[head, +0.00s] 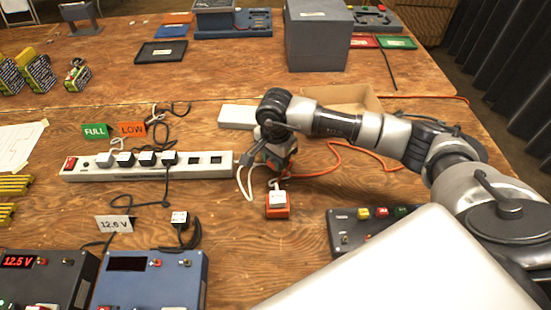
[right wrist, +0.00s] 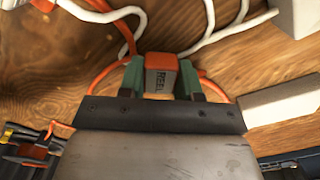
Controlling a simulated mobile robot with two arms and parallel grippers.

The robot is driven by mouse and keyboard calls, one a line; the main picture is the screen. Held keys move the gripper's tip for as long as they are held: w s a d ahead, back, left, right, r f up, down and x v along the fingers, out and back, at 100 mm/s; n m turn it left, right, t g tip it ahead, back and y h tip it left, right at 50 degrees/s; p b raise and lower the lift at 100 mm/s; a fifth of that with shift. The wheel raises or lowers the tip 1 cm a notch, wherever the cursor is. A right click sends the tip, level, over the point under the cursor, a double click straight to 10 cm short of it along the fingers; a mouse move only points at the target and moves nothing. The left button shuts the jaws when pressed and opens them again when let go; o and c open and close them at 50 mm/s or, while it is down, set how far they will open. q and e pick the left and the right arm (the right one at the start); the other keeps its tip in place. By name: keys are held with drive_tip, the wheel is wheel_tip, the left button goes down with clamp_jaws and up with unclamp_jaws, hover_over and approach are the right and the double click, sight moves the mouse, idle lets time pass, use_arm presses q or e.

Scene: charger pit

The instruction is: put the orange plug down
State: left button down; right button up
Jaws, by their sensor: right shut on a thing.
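The orange plug (right wrist: 160,75), with a dark label reading "REEL", is between the green-padded fingers of my right gripper (right wrist: 160,80) in the right wrist view. The right gripper is shut on it. In the head view my right gripper (head: 275,160) is low over the wooden table, right of the white power strip (head: 215,172), and mostly hides the plug. An orange cord (head: 345,160) runs away to the right. I cannot tell whether the plug touches the table. My left gripper is not in view.
An orange block with a white top (head: 277,205) stands just in front of the right gripper, with white cable beside it. The strip holds several plugs. A dark box with coloured buttons (head: 350,235) lies front right. A cardboard box (head: 355,98) is behind. Bare table lies front-left of the gripper.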

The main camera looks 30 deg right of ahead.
drive_tip(key=shift+f, duration=0.35)
drive_tip(key=shift+f, duration=0.25)
drive_tip(key=o, duration=0.9)
drive_tip(key=shift+r, duration=0.1)
drive_tip(key=shift+o, duration=0.2)
wheel_tip(320, 180, up, 12)
drive_tip(key=shift+r, duration=0.2)
drive_tip(key=shift+f, duration=0.1)
